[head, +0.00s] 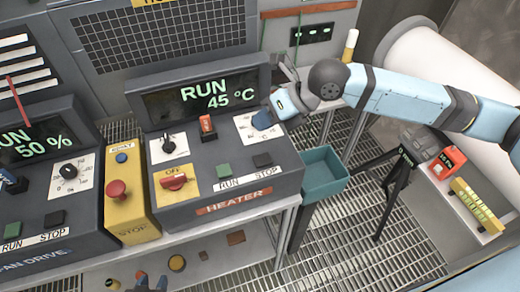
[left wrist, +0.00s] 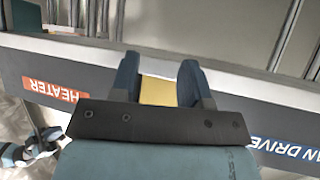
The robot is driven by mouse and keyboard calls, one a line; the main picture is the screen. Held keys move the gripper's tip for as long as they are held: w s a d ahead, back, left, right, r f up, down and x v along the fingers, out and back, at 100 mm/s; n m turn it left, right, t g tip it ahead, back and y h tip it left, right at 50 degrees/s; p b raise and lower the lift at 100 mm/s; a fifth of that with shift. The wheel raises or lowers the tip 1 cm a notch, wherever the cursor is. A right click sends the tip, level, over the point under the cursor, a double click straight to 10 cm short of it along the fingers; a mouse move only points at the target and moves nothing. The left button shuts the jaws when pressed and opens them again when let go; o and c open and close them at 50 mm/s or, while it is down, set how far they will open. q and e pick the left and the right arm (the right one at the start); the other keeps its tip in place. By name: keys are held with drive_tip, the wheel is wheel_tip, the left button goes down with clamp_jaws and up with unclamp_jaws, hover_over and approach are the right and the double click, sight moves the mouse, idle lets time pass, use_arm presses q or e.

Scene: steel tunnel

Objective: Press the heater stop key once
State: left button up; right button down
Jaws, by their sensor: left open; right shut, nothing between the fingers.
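The heater console (head: 215,205) stands in the middle of the head view, its display (head: 210,97) reading RUN 45 °C. Its dark stop key (head: 262,160) is at the front right of the panel, above the word STOP. The green run key (head: 223,170) is just left of it. My right gripper (head: 280,104) is shut and empty at the console's right edge, beside the blue knob, above and right of the stop key.
A yellow box with a red mushroom button (head: 117,190) stands left of the heater console. The fan drive console (head: 50,220) is further left. A teal bin (head: 325,175) sits right of the heater. A black tripod stand (head: 395,190) is further right.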

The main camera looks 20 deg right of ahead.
use_arm(q)
drive_tip(key=shift+s+f, duration=0.1)
drive_tip(key=shift+s, duration=0.25)
use_arm(e)
drive_tip(key=shift+s, duration=0.15)
use_arm(q)
drive_tip(key=shift+f, duration=0.1)
use_arm(e)
drive_tip(key=shift+f, duration=0.1)
drive_tip(key=b, duration=0.6)
hover_over(263, 157)
wheel_tip(263, 157, down, 8)
drive_tip(key=shift+r, duration=0.15)
drive_tip(key=shift+f, duration=0.4)
use_arm(q)
drive_tip(key=f, duration=0.5)
drive_tip(key=shift+w+d+f, duration=0.3)
drive_tip(key=shift+w+d, duration=0.05)
drive_tip(key=shift+f, duration=0.1)
drive_tip(key=shift+f+b, duration=0.1)
drive_tip(key=shift+b, duration=0.25)
use_arm(e)
drive_tip(key=shift+f, duration=0.45)
